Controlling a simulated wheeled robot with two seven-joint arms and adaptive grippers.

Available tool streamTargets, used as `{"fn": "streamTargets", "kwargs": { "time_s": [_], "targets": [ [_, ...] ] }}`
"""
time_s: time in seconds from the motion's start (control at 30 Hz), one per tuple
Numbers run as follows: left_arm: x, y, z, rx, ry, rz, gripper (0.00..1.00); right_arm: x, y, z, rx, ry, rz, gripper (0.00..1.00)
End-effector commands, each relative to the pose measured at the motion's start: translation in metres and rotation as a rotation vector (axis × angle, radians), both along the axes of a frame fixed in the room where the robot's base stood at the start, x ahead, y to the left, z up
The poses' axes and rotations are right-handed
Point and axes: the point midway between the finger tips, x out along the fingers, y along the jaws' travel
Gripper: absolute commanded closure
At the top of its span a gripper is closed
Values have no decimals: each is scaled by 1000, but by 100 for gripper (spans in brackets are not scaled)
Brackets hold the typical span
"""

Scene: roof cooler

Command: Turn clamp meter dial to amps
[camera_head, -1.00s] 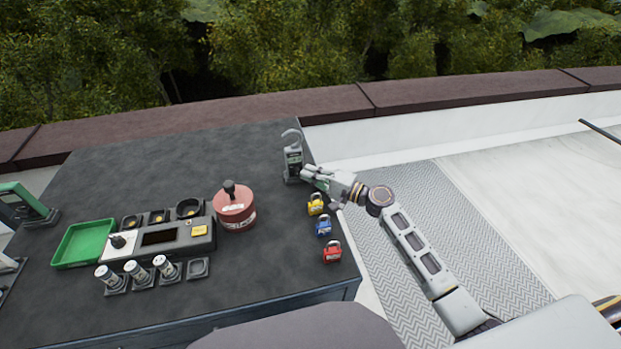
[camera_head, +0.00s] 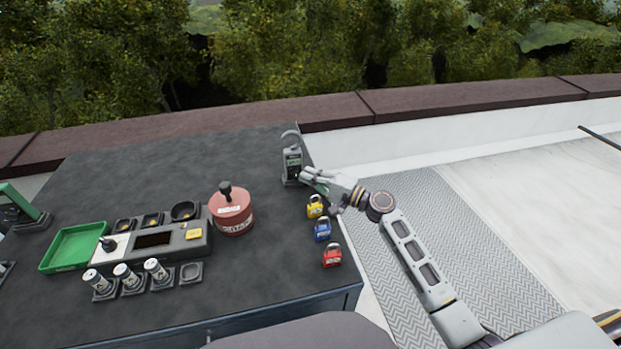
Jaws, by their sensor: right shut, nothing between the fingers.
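The clamp meter (camera_head: 291,163) stands upright near the back right corner of the dark table, with its grey hook-shaped jaw on top and a dark face. Its dial is too small to make out clearly and is partly hidden by the fingertips. My right gripper (camera_head: 305,177) comes in from the right and is shut and empty. Its fingertips are at the lower right of the meter's face; I cannot tell whether they touch it. My left gripper is not in view.
Yellow (camera_head: 315,207), blue (camera_head: 322,230) and red (camera_head: 332,255) padlocks stand along the table's right edge, close below my right gripper. A red round canister (camera_head: 231,212), a grey test unit (camera_head: 165,239) and a green tray (camera_head: 74,248) stand to the left. The table's back middle is clear.

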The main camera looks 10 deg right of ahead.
Motion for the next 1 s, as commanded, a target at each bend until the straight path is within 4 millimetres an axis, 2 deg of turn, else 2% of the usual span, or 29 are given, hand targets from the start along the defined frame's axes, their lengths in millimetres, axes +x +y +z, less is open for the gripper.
{"fn": "streamTargets", "kwargs": {
  "time_s": [0.03,1.0],
  "targets": [
    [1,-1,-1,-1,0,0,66,-5,8,-18,-7,25,14,100],
    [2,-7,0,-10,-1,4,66,-5,8,-19,-10,24,15,100]
  ]
}}
